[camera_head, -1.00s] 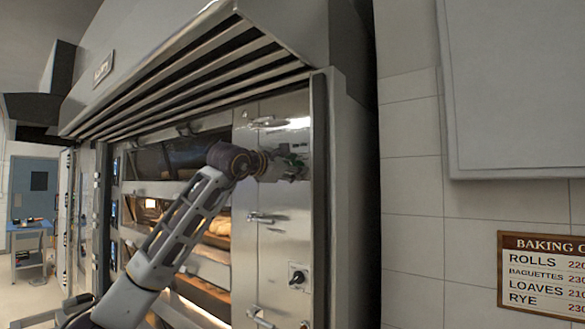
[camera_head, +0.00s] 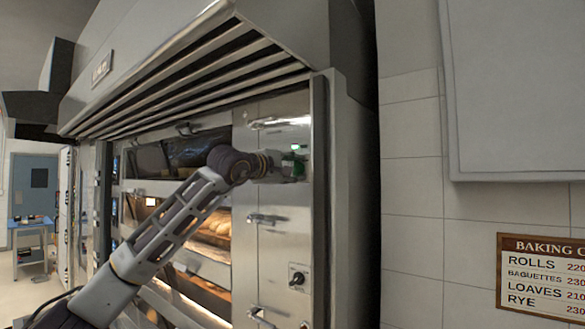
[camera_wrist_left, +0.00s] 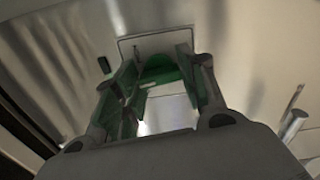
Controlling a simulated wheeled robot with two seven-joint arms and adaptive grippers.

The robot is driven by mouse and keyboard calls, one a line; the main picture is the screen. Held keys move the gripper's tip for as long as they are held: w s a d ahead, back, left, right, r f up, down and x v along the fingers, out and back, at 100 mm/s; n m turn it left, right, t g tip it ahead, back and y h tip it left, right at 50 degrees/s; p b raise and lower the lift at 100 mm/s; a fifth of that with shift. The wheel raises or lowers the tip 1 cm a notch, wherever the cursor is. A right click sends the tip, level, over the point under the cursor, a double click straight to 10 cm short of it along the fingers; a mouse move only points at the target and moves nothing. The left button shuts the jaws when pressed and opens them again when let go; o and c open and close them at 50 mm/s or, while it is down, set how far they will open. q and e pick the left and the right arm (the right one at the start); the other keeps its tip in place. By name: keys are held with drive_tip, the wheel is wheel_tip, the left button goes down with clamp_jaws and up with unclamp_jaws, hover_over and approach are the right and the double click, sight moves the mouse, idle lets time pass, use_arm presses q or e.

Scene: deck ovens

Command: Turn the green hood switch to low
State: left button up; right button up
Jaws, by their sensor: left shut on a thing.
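The green hood switch (camera_wrist_left: 160,70) shows in the left wrist view as a green knob in front of a pale plate (camera_wrist_left: 155,42) on the steel panel. My left gripper (camera_wrist_left: 157,85) has a finger on each side of the knob and is shut on it. In the head view, my left gripper (camera_head: 294,167) is at the upper part of the steel panel, under the hood. A bit of green (camera_head: 297,147) shows there, and the gripper hides most of the switch. Its exact setting and any markings cannot be read. My right gripper is not in view.
A black knob (camera_head: 297,278) and several metal handles, one at mid height (camera_head: 263,218), are on the panel below. The slatted hood (camera_head: 185,75) overhangs above. Bread (camera_head: 215,234) lies in the lit oven at left. A baking sign (camera_head: 540,273) hangs at right.

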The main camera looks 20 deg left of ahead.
use_arm(q)
drive_tip(key=shift+f+m, duration=0.1)
drive_tip(key=shift+m, duration=0.5)
drive_tip(key=o, duration=1)
drive_tip(key=v, duration=1.2)
idle(0.6)
